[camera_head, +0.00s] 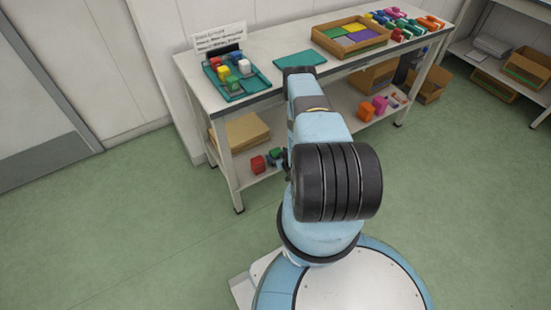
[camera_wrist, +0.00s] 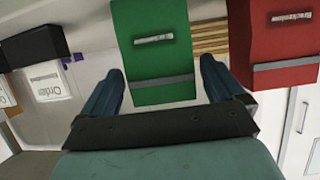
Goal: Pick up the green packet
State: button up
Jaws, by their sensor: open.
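In the wrist view, a green packet (camera_wrist: 152,45) with a small pale label stands large in front of my gripper (camera_wrist: 160,72). The two fingers are open and apart, one on each side of the packet's lower part in the picture. Nothing shows a closed hold, and I cannot tell whether either finger touches it. In the head view, my arm reaches to the table and hides most of the gripper. A small dark green item (camera_head: 276,157) lies on the lower shelf; I cannot tell whether it is the same packet.
A red packet (camera_wrist: 284,45) is close on the right in the wrist view; a black-topped item (camera_wrist: 32,45) is at left. The table (camera_head: 283,83) bears a teal tray (camera_head: 255,86) of coloured items and a cardboard box (camera_head: 345,52). The green floor (camera_head: 110,215) at left is clear.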

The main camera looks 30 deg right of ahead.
jog(key=shift+x, duration=1.5)
jog(key=shift+a, duration=0.1)
jog(key=c, duration=1.1)
jog(key=shift+o, duration=0.2)
jog(key=shift+r, duration=0.1)
